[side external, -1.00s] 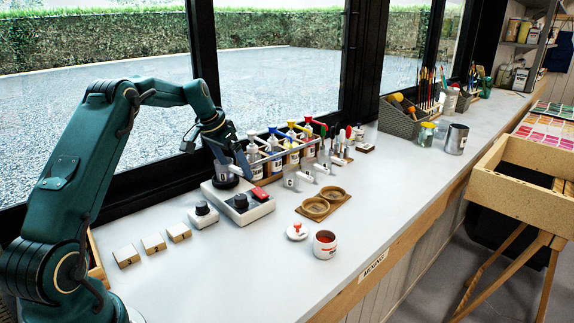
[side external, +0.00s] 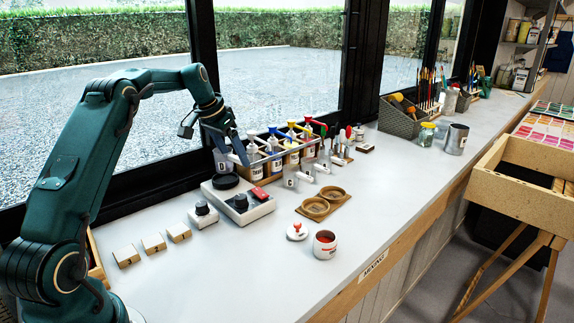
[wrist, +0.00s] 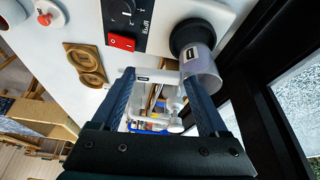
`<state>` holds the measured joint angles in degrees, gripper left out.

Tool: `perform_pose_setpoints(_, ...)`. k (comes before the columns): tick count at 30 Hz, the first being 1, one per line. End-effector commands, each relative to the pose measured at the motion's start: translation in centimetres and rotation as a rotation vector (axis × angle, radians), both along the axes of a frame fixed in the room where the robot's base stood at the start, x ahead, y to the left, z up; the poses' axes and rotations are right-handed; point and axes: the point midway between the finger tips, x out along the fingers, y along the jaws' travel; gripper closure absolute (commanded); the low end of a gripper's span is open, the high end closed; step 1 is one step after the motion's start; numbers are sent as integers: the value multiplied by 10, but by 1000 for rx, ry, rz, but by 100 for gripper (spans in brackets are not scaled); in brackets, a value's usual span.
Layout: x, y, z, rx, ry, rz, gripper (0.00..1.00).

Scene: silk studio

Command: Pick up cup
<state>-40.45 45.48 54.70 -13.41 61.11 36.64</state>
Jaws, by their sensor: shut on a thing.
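The cup (side external: 221,161) is a greyish translucent beaker with a dark lettered label. It hangs just above the round black plate (side external: 226,181) of the white device, with a small gap beneath it. In the wrist view the cup (wrist: 203,70) shows at the right finger, with the black plate behind it. My gripper (side external: 238,153) is shut on the cup at its pale side handle (wrist: 156,76), which shows between the fingertips. The exact contact is partly hidden by the fingers.
The white device (side external: 258,206) has a knob and a red switch. A rack of colour-capped bottles (side external: 290,150) and more handled cups (side external: 292,178) stand close on the right. A black window frame (wrist: 262,90) is near.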

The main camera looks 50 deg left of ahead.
Motion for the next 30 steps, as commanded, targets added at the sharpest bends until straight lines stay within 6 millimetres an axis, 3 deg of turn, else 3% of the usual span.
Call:
perform_pose_setpoints(2,1,1,10,4,-3,0,78)
perform_pose_setpoints(15,-70,40,57,1,-2,8,78)
perform_pose_setpoints(21,-93,53,73,1,-1,5,78)
perform_pose_setpoints(30,-89,41,90,3,-2,-51,78)
